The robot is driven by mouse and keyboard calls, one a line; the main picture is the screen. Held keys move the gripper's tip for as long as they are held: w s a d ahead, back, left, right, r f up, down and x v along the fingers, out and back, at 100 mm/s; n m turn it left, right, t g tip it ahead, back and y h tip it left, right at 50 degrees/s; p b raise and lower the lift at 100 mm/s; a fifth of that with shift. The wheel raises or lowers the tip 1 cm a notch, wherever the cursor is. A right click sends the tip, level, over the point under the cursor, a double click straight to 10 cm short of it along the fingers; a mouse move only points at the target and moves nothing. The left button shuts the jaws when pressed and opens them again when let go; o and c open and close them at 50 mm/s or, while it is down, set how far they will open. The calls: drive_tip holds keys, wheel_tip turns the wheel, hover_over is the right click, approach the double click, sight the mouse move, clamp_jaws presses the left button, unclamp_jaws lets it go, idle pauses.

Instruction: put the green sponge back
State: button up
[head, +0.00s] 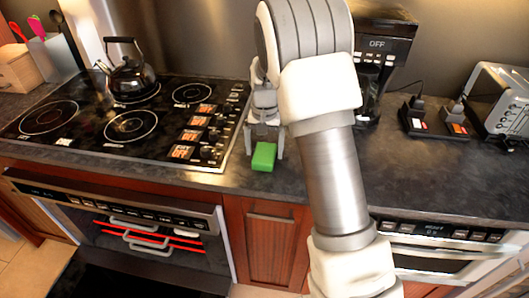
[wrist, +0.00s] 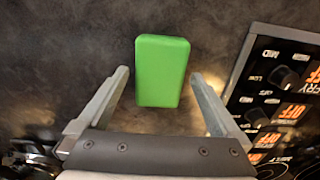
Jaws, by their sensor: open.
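The green sponge (head: 264,156) lies on the dark countertop just right of the cooktop, near the counter's front edge. It also shows in the wrist view (wrist: 162,71), a plain green block. My gripper (head: 265,145) is above the counter at the sponge, pointing down. In the wrist view my gripper (wrist: 160,88) is open, with one finger on each side of the sponge and a gap on both sides. The fingers do not touch the sponge in that view. How far the fingertips are above the counter is hard to tell.
The cooktop (head: 130,118) with knobs and a black kettle (head: 132,78) is to the left. A coffee machine (head: 385,45), power sockets (head: 435,118) and a toaster (head: 500,102) stand to the right. An oven (head: 140,225) and a microwave drawer (head: 425,258) sit below the counter.

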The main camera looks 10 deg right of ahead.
sight(265, 153)
wheel_tip(265, 153, up, 10)
drive_tip(key=s+r+n+t, duration=0.2)
drive_tip(key=s+r+t, duration=0.1)
drive_tip(key=s+r, duration=0.9)
drive_tip(key=s+f+n+t, duration=0.1)
drive_tip(key=s+n+t, duration=0.1)
drive_tip(key=s, duration=1.5)
drive_tip(key=shift+s+f+n+t+p, duration=0.15)
drive_tip(key=shift+n+t+p, duration=0.15)
drive_tip(key=shift+a, duration=0.1)
